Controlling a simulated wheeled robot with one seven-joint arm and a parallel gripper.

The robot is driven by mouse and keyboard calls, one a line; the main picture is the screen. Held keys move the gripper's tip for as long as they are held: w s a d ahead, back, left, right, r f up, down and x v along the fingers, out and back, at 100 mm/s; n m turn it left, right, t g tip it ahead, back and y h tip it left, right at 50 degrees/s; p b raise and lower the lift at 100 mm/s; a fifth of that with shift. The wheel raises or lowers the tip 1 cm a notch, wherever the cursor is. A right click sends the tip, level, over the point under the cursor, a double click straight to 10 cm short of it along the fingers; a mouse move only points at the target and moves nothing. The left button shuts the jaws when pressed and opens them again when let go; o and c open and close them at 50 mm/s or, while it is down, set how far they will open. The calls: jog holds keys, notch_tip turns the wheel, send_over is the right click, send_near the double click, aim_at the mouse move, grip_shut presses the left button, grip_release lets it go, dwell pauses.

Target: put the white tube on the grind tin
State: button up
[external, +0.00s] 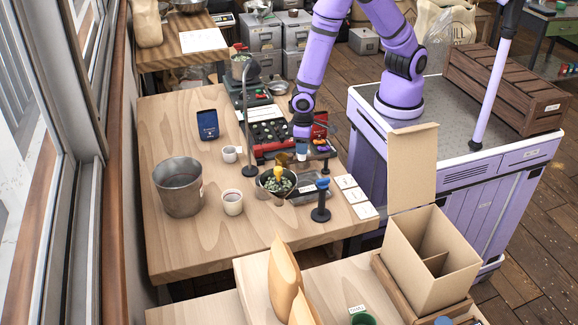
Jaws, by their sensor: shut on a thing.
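My gripper (302,133) is small in the external view, pointing down over the crowded right side of the wooden table. It is shut on a small pale thing (301,150), which looks like the white tube; the fingers and its small size hide its full shape. I cannot tell for sure which container is the grind tin. A red box-like thing (320,121) stands just right of my gripper, partly hidden.
The table's back left (165,120) is clear.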

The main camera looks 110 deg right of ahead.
jog(key=w, duration=0.9)
jog(key=w+f, duration=0.1)
jog(key=w, duration=0.4)
jog(key=shift+a+f, duration=0.1)
jog(key=shift+a, duration=0.05)
jog(key=shift+f, duration=1.75)
jog(key=shift+f, duration=0.2)
jog(key=o, duration=0.9)
jog(key=shift+r, duration=0.1)
